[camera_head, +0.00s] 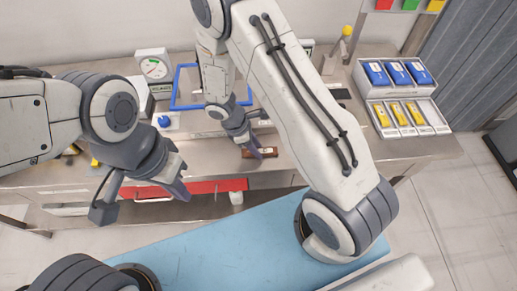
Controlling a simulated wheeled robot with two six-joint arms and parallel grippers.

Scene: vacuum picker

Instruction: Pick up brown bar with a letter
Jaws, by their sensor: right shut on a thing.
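The brown bar (267,153) lies at the front edge of the metal worktable, with a small pale mark on it that is too small to read. My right gripper (258,148) reaches down over the table and is shut on the bar, covering part of its left end. I cannot tell whether the bar is lifted off the surface. My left gripper (145,203) hangs in front of the table to the left, with its fingers wide apart and nothing between them.
A white dial gauge (154,66) and a blue frame (186,88) stand behind the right gripper. White trays at right hold blue packs (398,73) and yellow packs (401,113). A yellow-topped post (346,33) stands at the back. A red strip (205,187) runs below the table edge.

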